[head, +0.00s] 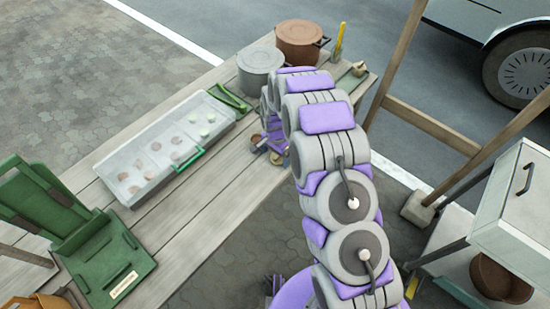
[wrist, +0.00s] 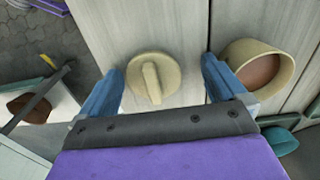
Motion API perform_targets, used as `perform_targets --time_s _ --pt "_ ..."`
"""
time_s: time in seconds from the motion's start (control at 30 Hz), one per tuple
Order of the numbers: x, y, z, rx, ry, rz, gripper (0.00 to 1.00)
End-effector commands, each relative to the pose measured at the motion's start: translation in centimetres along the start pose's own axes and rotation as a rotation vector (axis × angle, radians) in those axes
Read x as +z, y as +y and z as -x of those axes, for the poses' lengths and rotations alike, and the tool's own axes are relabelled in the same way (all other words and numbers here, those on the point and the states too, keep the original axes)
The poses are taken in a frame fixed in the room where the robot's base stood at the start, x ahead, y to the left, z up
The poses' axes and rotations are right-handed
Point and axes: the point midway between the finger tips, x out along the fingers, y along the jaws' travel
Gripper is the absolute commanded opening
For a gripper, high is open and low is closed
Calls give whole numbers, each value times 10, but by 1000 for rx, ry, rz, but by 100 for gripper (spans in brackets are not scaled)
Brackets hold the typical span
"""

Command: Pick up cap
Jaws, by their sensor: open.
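The cap (wrist: 152,82) is a round tan disc with a raised bar handle, lying flat on the wooden table (wrist: 150,25) in the wrist view. My gripper (wrist: 162,66) is open, with one blue finger on each side of the cap and the handle between them. I see a gap between the cap and the right finger; the left finger is close to the cap's edge, and I cannot tell if they touch. A tan clay mortar (wrist: 288,72) with a brown inside stands right of the right finger. In the head view my arm hides most of the gripper area.
On the table in the head view are a clear compartment box (head: 130,160), a grey pot (head: 261,84) and a brown pot (head: 300,55). A green case (head: 100,270) sits at front left. A white cabinet (head: 515,210) stands at right. Table planks between box and arm are clear.

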Motion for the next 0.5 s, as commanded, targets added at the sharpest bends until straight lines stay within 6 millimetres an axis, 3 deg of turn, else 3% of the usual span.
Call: perform_targets --time_s 0.07,0.5 --pt "-2 2 1 -3 -2 -2 95" --pt "2 -3 0 5 3 0 53"
